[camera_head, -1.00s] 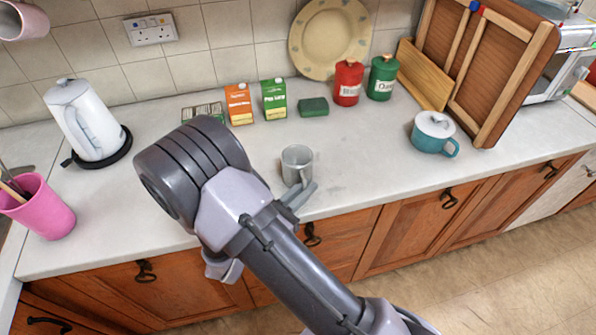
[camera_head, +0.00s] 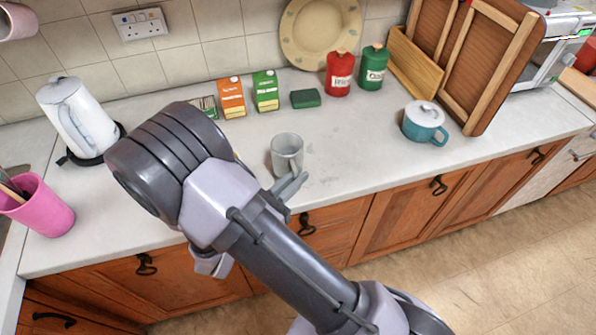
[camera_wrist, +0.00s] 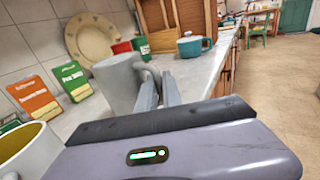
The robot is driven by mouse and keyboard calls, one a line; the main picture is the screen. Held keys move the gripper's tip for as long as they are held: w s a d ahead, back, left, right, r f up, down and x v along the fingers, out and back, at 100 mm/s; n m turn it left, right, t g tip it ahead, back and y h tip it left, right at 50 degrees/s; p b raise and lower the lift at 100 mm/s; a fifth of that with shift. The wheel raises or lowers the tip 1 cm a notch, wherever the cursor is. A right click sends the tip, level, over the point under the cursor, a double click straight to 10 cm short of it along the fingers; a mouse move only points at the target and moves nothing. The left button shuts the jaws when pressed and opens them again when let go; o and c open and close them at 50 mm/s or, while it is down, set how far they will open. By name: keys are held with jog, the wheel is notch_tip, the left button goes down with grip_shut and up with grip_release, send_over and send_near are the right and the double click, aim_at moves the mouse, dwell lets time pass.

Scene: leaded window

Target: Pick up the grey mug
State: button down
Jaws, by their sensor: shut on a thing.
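The grey mug (camera_head: 286,152) is near the front edge of the white counter in the head view. In the wrist view the mug (camera_wrist: 118,84) appears close up and upright, left of the fingers, its handle side towards them. My gripper (camera_head: 293,186) is at the mug's near right side. In the wrist view my gripper (camera_wrist: 158,90) has its fingers close together at the mug's handle, shut on it. The wrist mostly hides the mug's lower part there. I cannot tell whether the mug's base touches the counter.
A teal pot (camera_head: 424,124) is to the right, a white kettle (camera_head: 78,118) to the left. The wrist view shows a pale cup rim (camera_wrist: 25,140) at lower left.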

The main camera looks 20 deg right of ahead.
jog(key=s+a+r+p, duration=0.1)
jog(key=s+a+p, duration=0.2)
jog(key=s+a, duration=0.4)
jog(key=s, duration=0.4)
jog(key=shift+s+a+r, duration=0.15)
jog(key=shift+s+a, duration=0.1)
jog(key=shift+a, duration=0.05)
dwell(0.9)
